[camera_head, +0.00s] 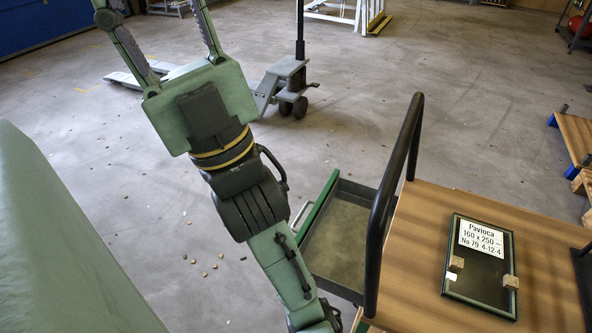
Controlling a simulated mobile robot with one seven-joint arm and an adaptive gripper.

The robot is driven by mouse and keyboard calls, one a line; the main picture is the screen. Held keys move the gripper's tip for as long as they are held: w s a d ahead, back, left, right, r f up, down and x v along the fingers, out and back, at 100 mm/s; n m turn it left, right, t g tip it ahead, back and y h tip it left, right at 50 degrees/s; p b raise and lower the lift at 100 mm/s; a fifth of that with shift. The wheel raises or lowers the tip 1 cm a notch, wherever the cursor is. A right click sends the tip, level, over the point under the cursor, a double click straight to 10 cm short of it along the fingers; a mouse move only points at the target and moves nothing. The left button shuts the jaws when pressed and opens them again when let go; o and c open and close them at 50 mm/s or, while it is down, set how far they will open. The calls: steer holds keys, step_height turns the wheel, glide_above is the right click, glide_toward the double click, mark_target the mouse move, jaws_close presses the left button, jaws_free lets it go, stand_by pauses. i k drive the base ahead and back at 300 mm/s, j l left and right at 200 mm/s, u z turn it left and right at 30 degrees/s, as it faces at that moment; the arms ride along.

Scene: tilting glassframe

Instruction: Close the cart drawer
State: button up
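The cart (425,215) stands at the lower right, with a wooden top and a black bar handle (398,170) on its left side. Its drawer (340,235) sticks out to the left from under the top, open, grey and seemingly empty inside. The drawer has a green front panel (318,208) with a pale pull handle (301,214) on its outer side. My arm covers the front's lower end. My gripper (152,8) is at the upper left, well away from the drawer. Its two fingers are spread wide with nothing between them; the tips reach the top edge of the view.
A framed dark panel (482,265) with a white label lies on the cart top. A green covered surface (50,240) fills the lower left. Floor left of the drawer is mostly clear, with small scattered bits.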

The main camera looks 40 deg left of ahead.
mark_target(331, 242)
steer(key=j, duration=0.95)
steer(key=i+j, duration=0.1)
steer(key=j, duration=0.8)
